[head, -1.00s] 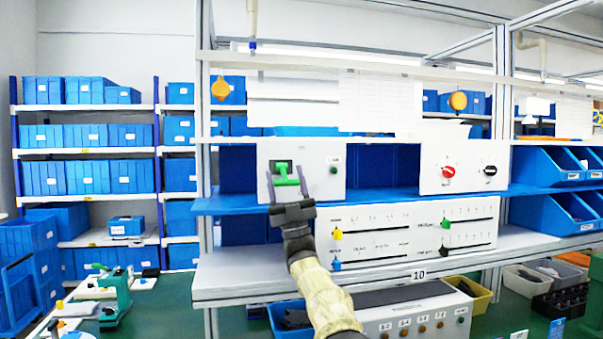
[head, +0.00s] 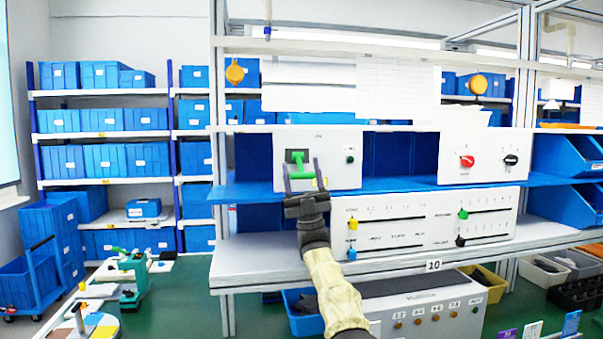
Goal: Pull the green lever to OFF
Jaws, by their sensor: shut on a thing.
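The green lever (head: 302,175) is on the front of a white box (head: 334,158) at the left of the blue shelf. Its upper part shows inside a dark square plate (head: 297,156), and its green bar extends below that plate. My gripper (head: 302,179) is at the lever, with one finger on each side of the green bar. It is shut on the bar. Any lettering by the lever is too small to read.
A white box with red (head: 467,160) and black (head: 511,159) knobs stands to the right on the same shelf. A white slider panel (head: 430,225) stands below, right of my gripper. The blue shelf edge (head: 390,188) runs just below the lever box.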

